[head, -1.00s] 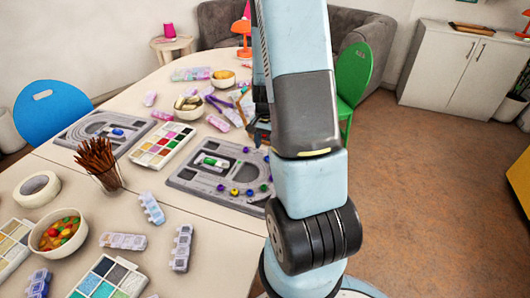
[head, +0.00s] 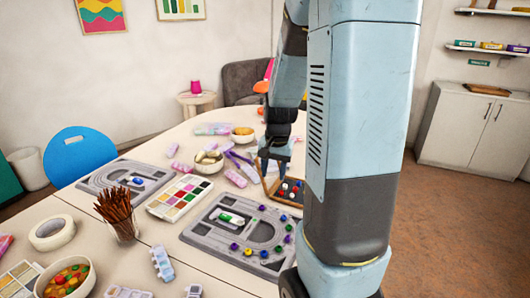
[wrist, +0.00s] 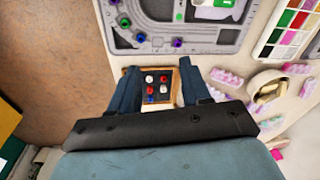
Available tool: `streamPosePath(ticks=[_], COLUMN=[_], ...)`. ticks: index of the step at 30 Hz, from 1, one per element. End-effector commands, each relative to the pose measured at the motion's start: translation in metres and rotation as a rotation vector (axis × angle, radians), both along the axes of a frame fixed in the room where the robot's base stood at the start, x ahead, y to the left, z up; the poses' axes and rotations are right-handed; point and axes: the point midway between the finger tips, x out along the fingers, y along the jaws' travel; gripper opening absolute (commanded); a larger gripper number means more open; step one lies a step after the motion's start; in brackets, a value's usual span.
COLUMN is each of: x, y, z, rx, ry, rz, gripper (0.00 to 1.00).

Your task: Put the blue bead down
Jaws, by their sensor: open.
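My gripper (wrist: 160,86) is open, with its two dark fingers apart above a small wood-rimmed tray (wrist: 173,98). The dark tray holds several red, white and blue beads, and one blue bead (wrist: 150,90) shows between the fingers. No bead is visibly gripped. A blue bead (wrist: 140,37) also sits on the board in the wrist view.
A second board (head: 100,178) and a cup of sticks (head: 118,210) stand farther left. My own arm hides the table's right side.

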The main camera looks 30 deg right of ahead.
Motion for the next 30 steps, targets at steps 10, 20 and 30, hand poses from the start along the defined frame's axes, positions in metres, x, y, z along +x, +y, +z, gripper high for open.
streamPosePath(ticks=[10, 20, 30], x=[-0.038, -0.093, -0.150], y=[0.051, 0.090, 0.114], z=[0.086, 0.147, 0.181], rx=[-0.042, -0.117, -0.206], ry=[-0.138, -0.257, -0.350], rz=[0.250, 0.479, 0.660], gripper=[0.47, 0.47, 0.47])
